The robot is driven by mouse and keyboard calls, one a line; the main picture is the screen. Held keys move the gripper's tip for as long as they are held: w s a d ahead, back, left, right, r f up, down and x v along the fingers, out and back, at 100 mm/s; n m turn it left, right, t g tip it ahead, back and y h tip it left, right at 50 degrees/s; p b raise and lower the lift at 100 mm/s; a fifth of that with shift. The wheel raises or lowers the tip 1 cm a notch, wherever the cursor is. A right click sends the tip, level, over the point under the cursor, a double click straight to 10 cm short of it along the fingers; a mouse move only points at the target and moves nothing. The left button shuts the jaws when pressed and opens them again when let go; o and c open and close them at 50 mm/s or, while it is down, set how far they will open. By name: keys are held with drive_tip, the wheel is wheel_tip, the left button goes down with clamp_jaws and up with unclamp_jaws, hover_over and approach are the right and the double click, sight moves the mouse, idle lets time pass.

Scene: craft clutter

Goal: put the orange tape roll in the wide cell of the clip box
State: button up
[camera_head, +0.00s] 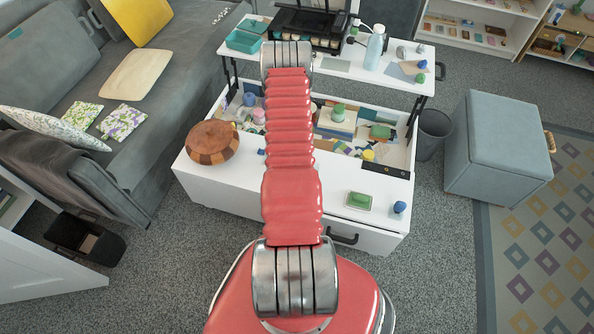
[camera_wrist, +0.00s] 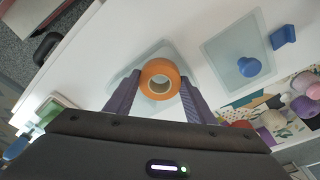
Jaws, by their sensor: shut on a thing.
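The orange tape roll (camera_wrist: 160,79) shows in the wrist view, between the two purple fingers of my gripper (camera_wrist: 160,88), which is shut on it. A pale translucent square (camera_wrist: 137,66) lies behind the roll on the white surface; I cannot tell the gap between them. The roll is not visible in the head view, where my arm hides my gripper. A teal open box (camera_head: 243,41) stands at the back left of the raised white top in the head view. I cannot tell whether it is the clip box, and its cells are too small to make out.
In the wrist view, a blue knob-shaped piece (camera_wrist: 249,66) lies on another pale square, beside a blue block (camera_wrist: 283,36). In the head view, a bottle (camera_head: 374,48) stands on the raised top (camera_head: 350,75).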

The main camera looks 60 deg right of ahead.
drive_tip(key=shift+f, duration=0.7)
drive_tip(key=o, duration=0.8)
drive_tip(key=shift+f, duration=0.1)
drive_tip(key=shift+o, duration=0.2)
wheel_tip(320, 180, up, 12)
drive_tip(key=w+a, duration=0.1)
drive_tip(key=shift+a, duration=0.2)
drive_tip(key=shift+w, duration=0.1)
